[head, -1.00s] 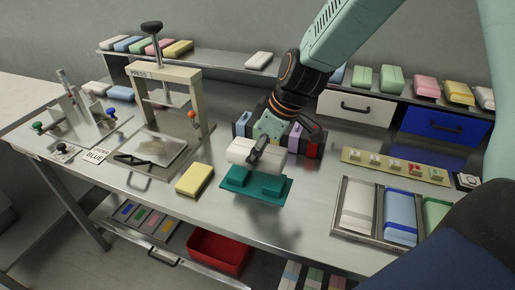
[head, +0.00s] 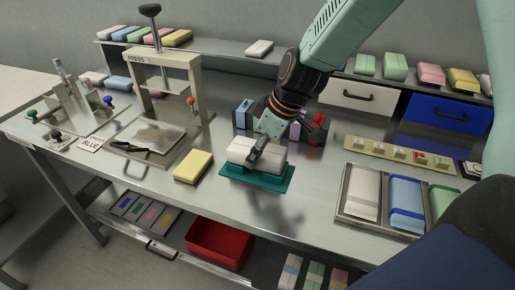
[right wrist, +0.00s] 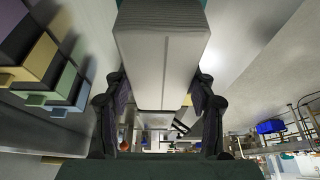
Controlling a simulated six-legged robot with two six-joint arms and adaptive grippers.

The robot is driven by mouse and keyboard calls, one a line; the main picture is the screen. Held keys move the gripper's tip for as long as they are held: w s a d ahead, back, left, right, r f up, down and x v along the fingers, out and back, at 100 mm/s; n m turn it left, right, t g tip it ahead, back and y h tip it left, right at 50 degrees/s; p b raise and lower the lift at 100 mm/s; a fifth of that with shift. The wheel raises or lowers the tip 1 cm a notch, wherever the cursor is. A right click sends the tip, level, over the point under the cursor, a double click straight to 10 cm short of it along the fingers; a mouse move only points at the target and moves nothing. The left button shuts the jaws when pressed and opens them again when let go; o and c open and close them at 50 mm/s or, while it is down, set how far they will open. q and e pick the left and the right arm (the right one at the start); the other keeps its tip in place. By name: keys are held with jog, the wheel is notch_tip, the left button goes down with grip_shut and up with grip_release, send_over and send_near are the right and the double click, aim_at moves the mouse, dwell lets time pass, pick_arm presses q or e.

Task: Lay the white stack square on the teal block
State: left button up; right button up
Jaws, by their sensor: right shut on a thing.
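The white stack (head: 248,151) sits on or just above the teal block (head: 262,181) in the head view; whether it bears on it fully I cannot tell. The stack looks roughly lined up with the block, whose teal base shows along the front and right. My right gripper (head: 258,150) is shut on the stack from above. In the right wrist view the white stack (right wrist: 163,60) fills the space between the two dark fingers (right wrist: 160,110). My left gripper is not in view.
A yellow pack (head: 194,166) lies left of the block. The press (head: 165,90) stands farther left. A tray (head: 345,205) of white, blue and green packs is at right. Colored blocks (head: 244,113) stand behind the gripper. A red bin (head: 217,243) is below the bench.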

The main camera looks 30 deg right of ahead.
jog(key=shift+w+f, duration=0.1)
jog(key=shift+a, duration=0.1)
jog(key=shift+f, duration=0.15)
jog(key=o, duration=1)
jog(key=shift+o, duration=0.2)
jog(key=shift+r, duration=0.5)
jog(key=v, duration=1.1)
jog(key=shift+s+d, duration=0.2)
jog(key=shift+d, duration=0.05)
